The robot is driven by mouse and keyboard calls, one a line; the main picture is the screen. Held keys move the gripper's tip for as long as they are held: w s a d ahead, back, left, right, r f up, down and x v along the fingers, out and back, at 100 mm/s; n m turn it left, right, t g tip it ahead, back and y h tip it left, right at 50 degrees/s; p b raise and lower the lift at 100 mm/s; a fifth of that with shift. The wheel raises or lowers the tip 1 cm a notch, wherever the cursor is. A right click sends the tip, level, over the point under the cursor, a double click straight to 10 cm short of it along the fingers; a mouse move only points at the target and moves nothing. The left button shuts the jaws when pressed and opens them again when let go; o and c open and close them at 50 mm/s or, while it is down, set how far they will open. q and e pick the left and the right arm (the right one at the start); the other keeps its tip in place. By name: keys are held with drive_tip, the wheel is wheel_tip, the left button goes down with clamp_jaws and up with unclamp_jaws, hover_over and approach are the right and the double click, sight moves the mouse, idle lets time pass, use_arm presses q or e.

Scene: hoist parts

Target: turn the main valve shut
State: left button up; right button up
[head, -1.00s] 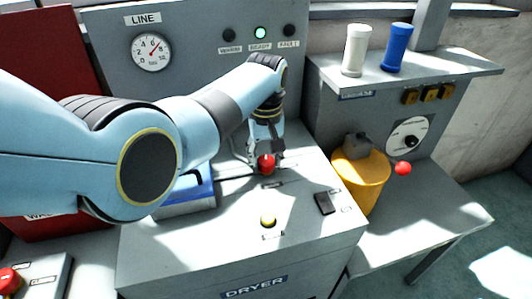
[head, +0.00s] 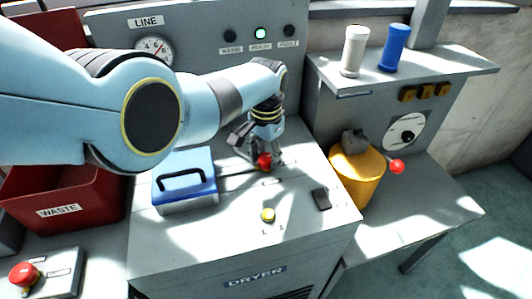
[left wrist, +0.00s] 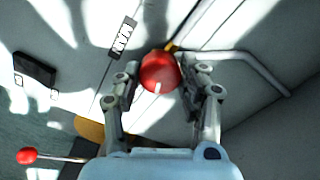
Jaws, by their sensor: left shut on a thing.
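The red ball knob (head: 264,160) is on the top of the grey dryer cabinet. A small label lies just in front of it, too small to read for sure, so I cannot tell whether it is the main valve's handle. My left gripper (head: 262,152) reaches down from above and is shut on this knob. In the left wrist view the red knob (left wrist: 160,72) sits between the two fingers of my left gripper (left wrist: 164,88). The parts under the knob are mostly hidden. My right gripper is not in view.
A blue case with a black handle (head: 185,190) stands left of the knob. A yellow canister (head: 357,178) and a red-tipped lever (head: 397,166) are at right. A red waste bin (head: 90,205) is at left.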

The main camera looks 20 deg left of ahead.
sight(267, 157)
use_arm(q)
drive_tip(key=shift+m, duration=1.9)
drive_tip(key=o, duration=1.2)
drive_tip(key=shift+w, duration=0.1)
drive_tip(key=shift+r, duration=0.1)
wheel_tip(267, 157, up, 12)
drive_tip(key=shift+f, duration=0.1)
